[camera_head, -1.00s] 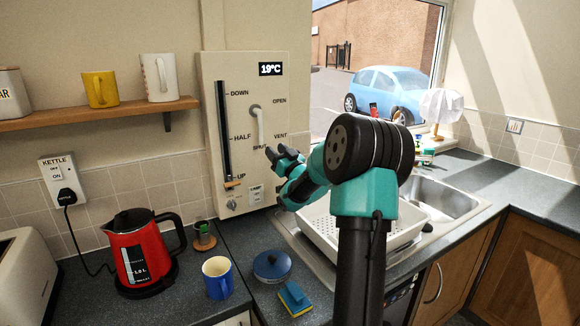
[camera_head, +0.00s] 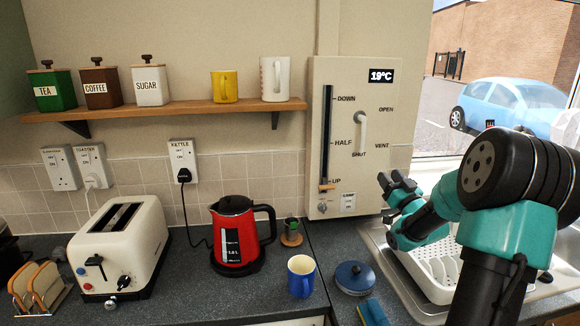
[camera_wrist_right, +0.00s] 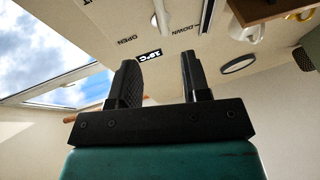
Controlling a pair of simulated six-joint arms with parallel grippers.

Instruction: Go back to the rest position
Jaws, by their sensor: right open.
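My right gripper (camera_head: 397,184) is open and empty in the head view. It is in front of the lower right edge of the cream control panel (camera_head: 350,190), and I cannot tell the exact gap between them. The panel carries a slider marked DOWN, HALF and UP, a lever (camera_head: 361,130) marked OPEN, VENT and SHUT, and a 19°C display. The slider's orange knob (camera_head: 327,187) is near UP. In the right wrist view the two black fingers (camera_wrist_right: 160,80) stand apart with nothing between them. My left gripper is in neither view.
A red kettle (camera_head: 236,245), a blue mug (camera_head: 301,277), a blue lidded pot (camera_head: 355,277) and a toaster (camera_head: 122,245) stand on the counter. A white dish rack (camera_head: 432,280) is beneath my right arm. A wooden shelf (camera_head: 180,112) holds canisters and mugs.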

